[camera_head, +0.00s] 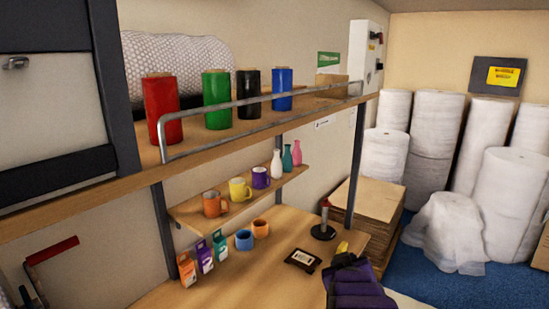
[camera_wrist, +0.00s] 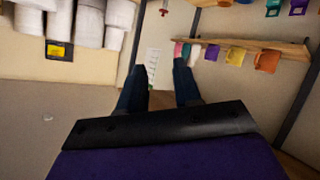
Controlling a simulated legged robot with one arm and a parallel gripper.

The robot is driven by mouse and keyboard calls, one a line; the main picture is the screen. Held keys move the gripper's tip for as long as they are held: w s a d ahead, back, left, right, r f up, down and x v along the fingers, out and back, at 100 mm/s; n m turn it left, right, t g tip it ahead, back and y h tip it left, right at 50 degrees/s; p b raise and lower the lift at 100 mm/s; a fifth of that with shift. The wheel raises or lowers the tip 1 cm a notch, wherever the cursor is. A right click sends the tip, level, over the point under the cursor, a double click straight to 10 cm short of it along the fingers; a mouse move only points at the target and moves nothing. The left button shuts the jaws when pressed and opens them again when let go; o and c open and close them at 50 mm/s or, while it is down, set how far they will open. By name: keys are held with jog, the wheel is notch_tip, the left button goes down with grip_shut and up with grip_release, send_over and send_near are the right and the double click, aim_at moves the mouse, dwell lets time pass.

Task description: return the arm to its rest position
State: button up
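My arm shows in the head view as a purple and black shape at the bottom, right of centre. My gripper (camera_head: 343,262) is at its far end, in front of the lower wooden table (camera_head: 270,225). In the wrist view two dark fingers of my gripper (camera_wrist: 158,68) stand apart, with a gap between them. I see nothing held between the fingers. The arm hides part of the table's right end in the head view.
A small wall shelf (camera_head: 190,212) holds mugs and bottles. An upper shelf (camera_head: 150,160) with a metal rail (camera_head: 250,100) carries coloured rolls. Stacked cardboard (camera_head: 368,203) and white rolls (camera_head: 430,135) stand right.

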jog(key=s+a+f+m+g+y+b, duration=0.1)
jog(key=s+f+g+b, duration=0.3)
jog(key=s+f, duration=0.6)
jog(key=s+f+g+b, duration=0.1)
jog(key=s+f+g, duration=0.1)
jog(key=s, duration=0.6)
jog(key=s+f+m+g+y+b, duration=0.1)
jog(key=s+f+g, duration=0.1)
jog(key=s+g, duration=0.3)
jog(key=s+a+f+g+b, duration=0.1)
jog(key=s+f+g, duration=0.2)
jog(key=s, duration=0.8)
jog(key=shift+s+m+g+y, duration=0.25)
jog(key=shift+m+g+y, duration=0.05)
jog(key=shift+g, duration=0.1)
jog(key=shift+f, duration=0.1)
